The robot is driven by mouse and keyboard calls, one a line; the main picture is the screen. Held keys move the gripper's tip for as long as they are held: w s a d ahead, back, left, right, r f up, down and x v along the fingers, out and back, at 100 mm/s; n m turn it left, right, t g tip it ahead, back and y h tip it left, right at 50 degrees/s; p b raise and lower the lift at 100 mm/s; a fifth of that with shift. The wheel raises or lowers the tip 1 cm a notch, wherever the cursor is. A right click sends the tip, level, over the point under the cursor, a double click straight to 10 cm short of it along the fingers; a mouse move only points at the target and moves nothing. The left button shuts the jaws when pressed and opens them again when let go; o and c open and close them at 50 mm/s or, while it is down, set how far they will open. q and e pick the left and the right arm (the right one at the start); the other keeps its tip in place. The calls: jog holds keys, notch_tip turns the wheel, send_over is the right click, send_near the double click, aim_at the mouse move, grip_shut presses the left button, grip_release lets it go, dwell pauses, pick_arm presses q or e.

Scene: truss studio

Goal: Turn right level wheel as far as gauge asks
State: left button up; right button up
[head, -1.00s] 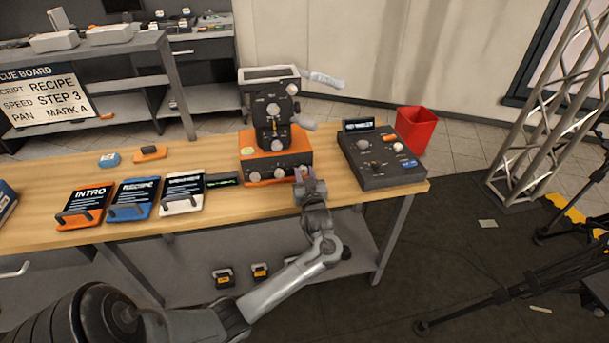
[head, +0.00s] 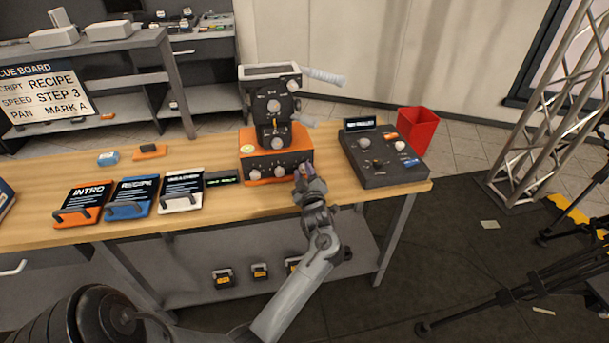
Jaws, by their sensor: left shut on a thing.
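A camera head with a black body (head: 274,105) stands upright on an orange base (head: 262,163) on the wooden table. Pale round wheels show on the base's front: a left one (head: 254,175) and a middle one (head: 279,172). My left gripper (head: 303,173) is at the front right of the base, shut on the right level wheel, which its fingers mostly hide. A small dark gauge display (head: 222,178) with green marks lies left of the base; the marks are too small to read. My right gripper is not in view.
A dark control panel (head: 385,165) with knobs stands right of the base, and a red bin (head: 418,128) behind it. Orange, blue and white boards (head: 180,191) lie at the left. A pan handle (head: 323,77) sticks out rightward from the camera head.

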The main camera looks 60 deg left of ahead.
pick_arm(q)
jog(key=shift+n, duration=0.4)
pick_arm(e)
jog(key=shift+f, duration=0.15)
pick_arm(q)
jog(key=o, duration=1)
jog(key=shift+o, duration=0.2)
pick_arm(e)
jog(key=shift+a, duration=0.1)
pick_arm(q)
jog(key=shift+d, duration=0.1)
